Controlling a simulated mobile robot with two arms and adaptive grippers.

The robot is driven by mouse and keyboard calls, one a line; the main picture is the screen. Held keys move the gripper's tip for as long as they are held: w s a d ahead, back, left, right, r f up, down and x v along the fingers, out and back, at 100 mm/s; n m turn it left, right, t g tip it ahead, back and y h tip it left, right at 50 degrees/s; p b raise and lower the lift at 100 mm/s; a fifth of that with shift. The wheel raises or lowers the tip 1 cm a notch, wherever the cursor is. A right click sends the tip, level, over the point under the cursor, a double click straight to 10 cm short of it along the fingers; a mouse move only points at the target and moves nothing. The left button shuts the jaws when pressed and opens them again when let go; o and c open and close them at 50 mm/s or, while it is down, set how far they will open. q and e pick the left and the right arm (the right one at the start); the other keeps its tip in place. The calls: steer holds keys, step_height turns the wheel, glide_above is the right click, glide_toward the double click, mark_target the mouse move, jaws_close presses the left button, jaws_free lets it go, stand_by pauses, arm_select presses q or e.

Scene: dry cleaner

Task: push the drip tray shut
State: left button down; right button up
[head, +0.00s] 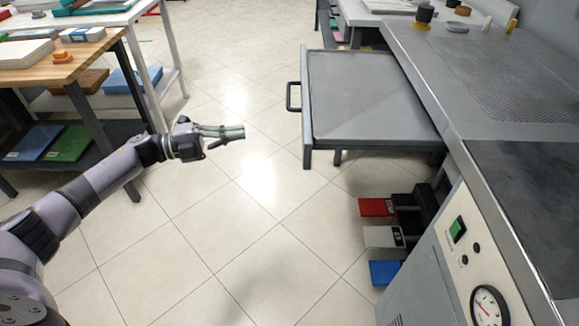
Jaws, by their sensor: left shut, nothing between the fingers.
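The drip tray (365,95) is a flat grey drawer-like tray. It sticks out to the left from under the steel top of the machine (440,240) on the right. Its dark handle (291,96) is on its left front face. My left gripper (238,132) comes in from the left, shut and empty, with its fingers pointing right. It is apart from the tray, to the left of and a little below the handle, with a gap of floor showing between. My right gripper is not in view.
Red, white and blue pedals (383,237) stand low beside the machine. A wooden-topped table (75,62) with boxes and a lower shelf stands at left. A pressure gauge (489,306) is on the machine's front. The tiled floor between is clear.

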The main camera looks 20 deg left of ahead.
arm_select(q)
steer(key=d+r+m+g+b, duration=0.1)
steer(key=d+m+g, duration=0.2)
steer(key=d, duration=1)
steer(key=shift+d+r+m+g+h, duration=0.25)
steer(key=shift+d+m+g+h, duration=0.15)
steer(key=shift+m, duration=0.1)
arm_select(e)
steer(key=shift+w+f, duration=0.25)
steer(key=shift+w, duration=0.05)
arm_select(q)
steer(key=shift+w, duration=0.1)
